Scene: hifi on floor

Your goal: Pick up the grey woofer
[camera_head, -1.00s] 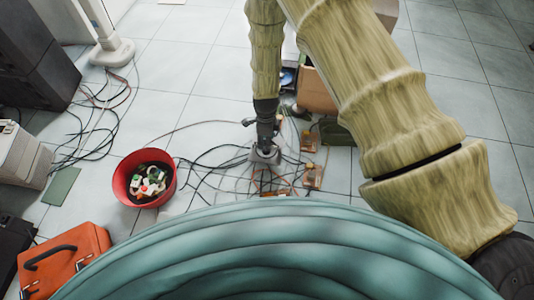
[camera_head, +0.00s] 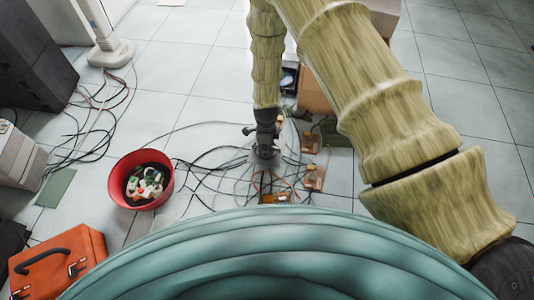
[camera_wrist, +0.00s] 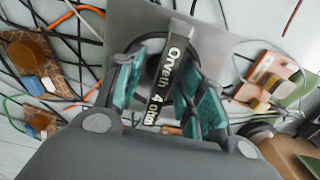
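The grey woofer (camera_wrist: 222,42) lies among cables on the floor; in the wrist view it shows a flat grey square plate and a dark magnet with the label "Orveth 4 ohm". In the head view only a little of it (camera_head: 254,160) shows under my gripper (camera_head: 265,150). In the wrist view, the teal-padded fingers of my gripper (camera_wrist: 165,88) stand on either side of the labelled magnet. Whether both pads press on it cannot be told. The woofer's underside is hidden.
Cables and small circuit boards (camera_head: 312,178) lie around the woofer. A red bucket (camera_head: 122,190) of small parts stands to the left, near an orange toolbox (camera_head: 85,245). A brown box (camera_head: 315,92) stands behind my arm. Open floor (camera_head: 460,110) lies right.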

